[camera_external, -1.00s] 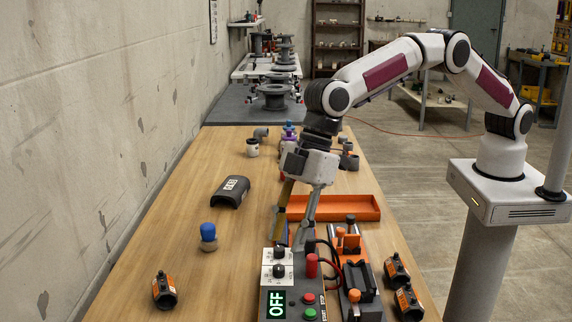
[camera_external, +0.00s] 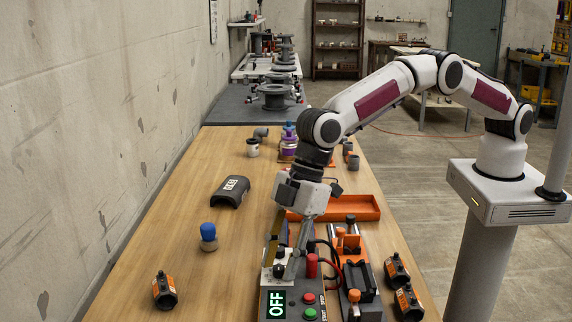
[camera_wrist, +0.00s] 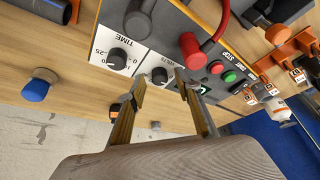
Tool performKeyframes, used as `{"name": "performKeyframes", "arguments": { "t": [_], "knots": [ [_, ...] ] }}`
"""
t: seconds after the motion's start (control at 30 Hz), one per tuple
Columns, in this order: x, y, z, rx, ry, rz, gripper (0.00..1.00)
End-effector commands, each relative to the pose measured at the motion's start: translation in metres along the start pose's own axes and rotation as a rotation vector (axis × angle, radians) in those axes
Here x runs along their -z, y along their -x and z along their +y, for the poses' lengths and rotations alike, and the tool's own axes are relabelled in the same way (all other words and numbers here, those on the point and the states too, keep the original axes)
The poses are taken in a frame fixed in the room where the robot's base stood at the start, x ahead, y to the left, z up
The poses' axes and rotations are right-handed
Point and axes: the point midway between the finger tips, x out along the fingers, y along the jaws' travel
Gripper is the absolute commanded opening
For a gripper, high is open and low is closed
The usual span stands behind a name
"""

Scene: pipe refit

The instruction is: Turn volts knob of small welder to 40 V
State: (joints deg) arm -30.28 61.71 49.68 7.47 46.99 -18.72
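In the wrist view, one knob (camera_wrist: 118,58) sits by the word TIME. My gripper (camera_wrist: 160,80) is open, with one fingertip on each side of this second knob. I cannot tell whether the fingers touch it. In the external view my gripper (camera_external: 283,269) hides the other knob.
A red plug (camera_external: 311,266) with a cable stands close right of the knobs. Red (camera_external: 309,298) and green (camera_external: 310,314) buttons lie near the display. An orange tray (camera_external: 345,209) is behind. The table left of the welder is mostly clear.

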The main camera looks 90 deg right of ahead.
Motion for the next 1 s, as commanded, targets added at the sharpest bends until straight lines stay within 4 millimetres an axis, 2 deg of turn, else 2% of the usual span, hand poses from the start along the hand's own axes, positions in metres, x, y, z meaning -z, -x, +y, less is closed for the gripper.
{"name": "performKeyframes", "arguments": {
  "t": [0.07, 0.17, 0.2, 0.67, 1.0],
  "knots": [
    [0.0000, 0.0000, 0.0000, 0.000, 0.000, 0.000, 0.31],
    [-0.0001, 0.0001, 0.0000, 0.000, 0.000, 0.000, 0.05],
    [0.0000, 0.0001, 0.0000, 0.000, 0.000, 0.000, 0.00],
    [0.0000, 0.0000, -0.0003, -0.009, -0.023, 0.000, 0.00],
    [0.0005, -0.0002, -0.0019, -0.050, -0.123, 0.000, 0.00]
  ]
}}
